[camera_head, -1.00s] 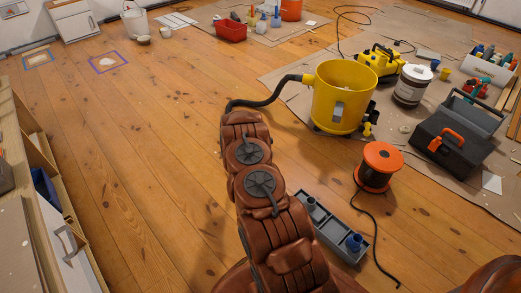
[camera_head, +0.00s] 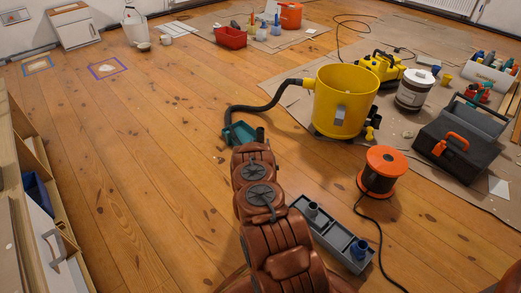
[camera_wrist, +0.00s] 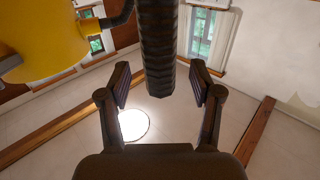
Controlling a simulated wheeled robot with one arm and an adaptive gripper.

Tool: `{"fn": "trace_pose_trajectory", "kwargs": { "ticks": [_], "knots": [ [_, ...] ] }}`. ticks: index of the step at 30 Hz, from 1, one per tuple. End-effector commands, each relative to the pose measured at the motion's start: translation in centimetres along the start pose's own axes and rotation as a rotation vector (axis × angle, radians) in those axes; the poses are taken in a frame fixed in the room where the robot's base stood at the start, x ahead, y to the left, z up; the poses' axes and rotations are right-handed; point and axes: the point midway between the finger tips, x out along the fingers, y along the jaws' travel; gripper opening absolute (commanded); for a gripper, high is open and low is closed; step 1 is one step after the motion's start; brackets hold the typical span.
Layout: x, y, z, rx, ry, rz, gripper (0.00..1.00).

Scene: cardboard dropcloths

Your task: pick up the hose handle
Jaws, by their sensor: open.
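A black hose (camera_head: 262,104) leaves the yellow vacuum drum (camera_head: 338,112) and curves left and down to the floor. A teal piece (camera_head: 238,133) shows near its far end, just beyond my arm; I cannot tell whether they are joined. In the wrist view a dark ribbed cylinder (camera_wrist: 157,45), seemingly the hose handle, stands upright between and beyond my fingertips. My gripper (camera_wrist: 160,76) is open, one finger on either side of that cylinder's line, with gaps visible on both sides. In the head view my arm hides most of the gripper and the handle.
An orange cable reel (camera_head: 386,161) and a black toolbox (camera_head: 452,140) stand farther right. A wooden shelf unit (camera_head: 36,165) borders the left. The floor between it and my arm is clear.

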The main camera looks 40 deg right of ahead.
Motion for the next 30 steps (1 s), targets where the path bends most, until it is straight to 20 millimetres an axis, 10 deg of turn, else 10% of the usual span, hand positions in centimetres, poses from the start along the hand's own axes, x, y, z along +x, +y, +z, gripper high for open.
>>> {"fn": "trace_pose_trajectory", "kwargs": {
  "ticks": [20,30],
  "knots": [
    [4.5,0.1,-0.2,0.001,-0.002,0.001,0.64],
    [4.5,0.1,-0.2,0.001,-0.002,0.001,0.29]
  ]
}}
